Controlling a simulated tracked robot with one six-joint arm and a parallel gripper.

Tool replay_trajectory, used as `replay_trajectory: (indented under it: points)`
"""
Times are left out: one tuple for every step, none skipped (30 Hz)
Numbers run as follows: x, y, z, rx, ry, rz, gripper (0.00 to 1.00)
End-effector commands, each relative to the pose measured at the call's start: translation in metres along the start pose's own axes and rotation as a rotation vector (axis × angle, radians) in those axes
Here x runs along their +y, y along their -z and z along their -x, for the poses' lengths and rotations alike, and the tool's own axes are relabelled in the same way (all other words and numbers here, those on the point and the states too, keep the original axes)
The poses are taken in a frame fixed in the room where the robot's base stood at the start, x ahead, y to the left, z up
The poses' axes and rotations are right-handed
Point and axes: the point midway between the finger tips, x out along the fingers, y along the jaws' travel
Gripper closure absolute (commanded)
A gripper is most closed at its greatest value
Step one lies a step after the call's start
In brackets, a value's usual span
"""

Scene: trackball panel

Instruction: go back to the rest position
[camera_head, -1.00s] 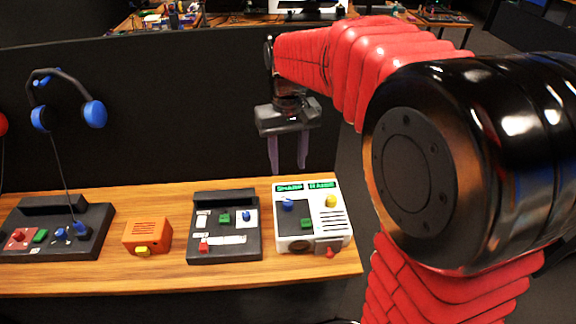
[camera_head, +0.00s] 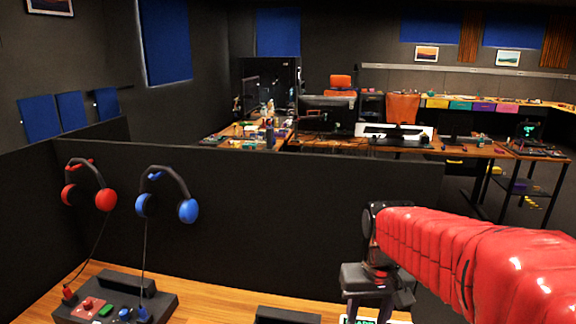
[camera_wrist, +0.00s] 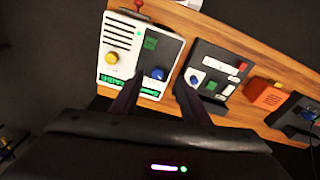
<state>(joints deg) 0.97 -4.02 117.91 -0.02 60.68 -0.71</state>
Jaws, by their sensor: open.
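My gripper (camera_head: 368,306) hangs from my red-sleeved arm at the lower right of the head view, its fingers pointing down. In the wrist view my gripper (camera_wrist: 158,88) shows two dark fingers spread apart with nothing between them. Beyond the fingers is the white panel box (camera_wrist: 116,42) with a yellow ball, a blue ball and a green button. Next to it is a black panel (camera_wrist: 212,61). The fingers appear above the panels; contact cannot be made out. In the head view most panels are cut off below.
The wooden shelf (camera_head: 212,302) runs along a dark partition (camera_head: 270,200). Red headphones (camera_head: 104,198) and blue headphones (camera_head: 187,210) hang on it, with a black console (camera_head: 160,303) below. An orange box (camera_wrist: 268,97) is on the shelf. Desks stand beyond the partition.

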Motion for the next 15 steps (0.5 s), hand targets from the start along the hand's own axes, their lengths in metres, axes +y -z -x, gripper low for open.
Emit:
replay_trajectory:
  points:
    - [0.0, -0.008, 0.003, 0.016, 0.0, 0.0, 0.59]
    - [-0.001, -0.013, 0.004, 0.025, 0.0, -0.001, 0.59]
    - [-0.001, -0.018, 0.006, 0.038, 0.0, -0.001, 0.59]
    - [-0.001, -0.022, 0.007, 0.047, 0.0, -0.002, 0.59]
    - [-0.001, -0.026, 0.008, 0.055, 0.0, -0.002, 0.59]
    - [-0.002, -0.032, 0.009, 0.067, 0.0, -0.002, 0.59]
    - [-0.002, -0.035, 0.011, 0.077, 0.0, -0.002, 0.59]
    - [-0.002, -0.039, 0.011, 0.086, 0.0, -0.003, 0.59]
    - [-0.002, -0.044, 0.013, 0.098, 0.0, -0.003, 0.59]
    - [-0.002, -0.048, 0.014, 0.106, 0.0, -0.003, 0.59]
    - [-0.002, -0.052, 0.015, 0.116, 0.0, -0.003, 0.59]
    - [-0.003, -0.057, 0.016, 0.128, 0.0, -0.003, 0.59]
    - [-0.003, -0.061, 0.017, 0.137, 0.0, -0.004, 0.59]
    - [-0.003, -0.064, 0.018, 0.146, 0.0, -0.004, 0.59]
    - [-0.003, -0.07, 0.019, 0.157, 0.0, -0.004, 0.59]
